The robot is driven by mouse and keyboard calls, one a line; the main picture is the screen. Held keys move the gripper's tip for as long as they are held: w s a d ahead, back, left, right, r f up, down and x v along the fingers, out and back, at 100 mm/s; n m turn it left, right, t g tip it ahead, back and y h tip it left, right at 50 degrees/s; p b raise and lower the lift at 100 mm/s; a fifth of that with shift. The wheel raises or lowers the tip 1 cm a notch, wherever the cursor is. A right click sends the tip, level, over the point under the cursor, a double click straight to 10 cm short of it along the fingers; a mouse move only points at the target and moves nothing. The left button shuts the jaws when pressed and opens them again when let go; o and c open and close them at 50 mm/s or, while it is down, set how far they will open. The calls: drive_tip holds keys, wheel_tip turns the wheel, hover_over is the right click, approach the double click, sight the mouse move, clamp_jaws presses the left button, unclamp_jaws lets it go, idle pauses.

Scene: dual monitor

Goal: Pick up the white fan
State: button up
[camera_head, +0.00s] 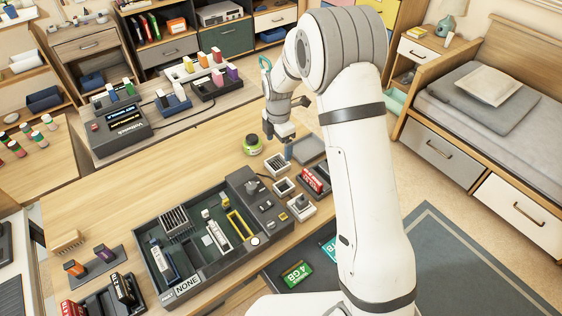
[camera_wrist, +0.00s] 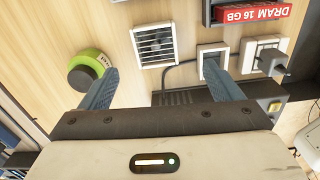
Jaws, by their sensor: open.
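The white fan (camera_wrist: 155,45) is a small square frame with a dark grille, lying flat on the wooden table. In the head view the fan (camera_head: 277,165) sits just right of a green round item, below my gripper (camera_head: 287,148). In the wrist view my gripper (camera_wrist: 161,70) is open, with blue fingers spread wide and nothing held. The fan shows between and just beyond the fingertips. I cannot tell the exact height of the fingers above it.
A red DRAM module (camera_wrist: 252,13) lies near. A dark parts case (camera_head: 200,235) fills the table's front.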

sight(278, 162)
drive_tip(key=f, duration=0.1)
drive_tip(key=f+b, duration=0.1)
drive_tip(key=f, duration=0.1)
drive_tip(key=shift+w+a+f+n, duration=0.15)
drive_tip(key=shift+w+a+n, duration=0.1)
drive_tip(key=shift+n, duration=0.15)
wheel_tip(278, 162, down, 6)
drive_tip(key=b, duration=0.3)
drive_tip(key=shift+w, duration=0.15)
drive_tip(key=shift+r, duration=0.2)
drive_tip(key=shift+c, duration=0.2)
drive_tip(key=c, duration=1)
